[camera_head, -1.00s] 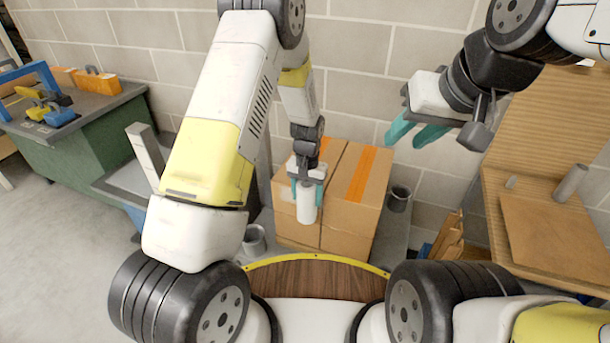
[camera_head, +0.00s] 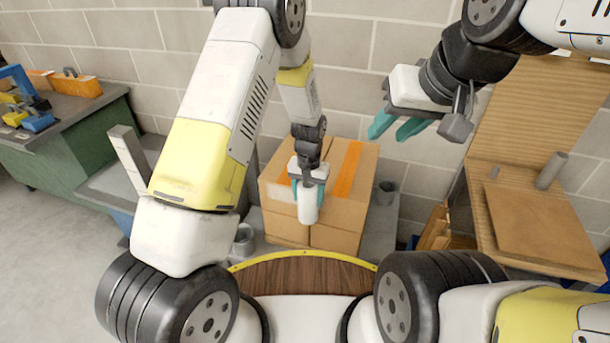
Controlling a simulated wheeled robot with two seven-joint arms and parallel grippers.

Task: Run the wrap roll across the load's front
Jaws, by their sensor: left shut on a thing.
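The load is a block of brown cardboard boxes (camera_head: 345,215) with orange tape on top, standing against the wall in the middle of the view. My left gripper (camera_head: 308,185) points down at the load's front and is shut on the white wrap roll (camera_head: 308,208). The roll hangs upright between the teal fingers, in front of the boxes. I cannot tell whether it touches them. My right gripper (camera_head: 397,127) is raised in the air to the right of the load, its teal fingers apart with nothing seen between them.
Grey cups stand left (camera_head: 244,240) and right (camera_head: 385,192) of the load. A wooden bench (camera_head: 540,225) with a board stands at the right. A green workbench (camera_head: 70,150) with tools is at the far left. A yellow-rimmed wooden surface (camera_head: 300,275) is in front.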

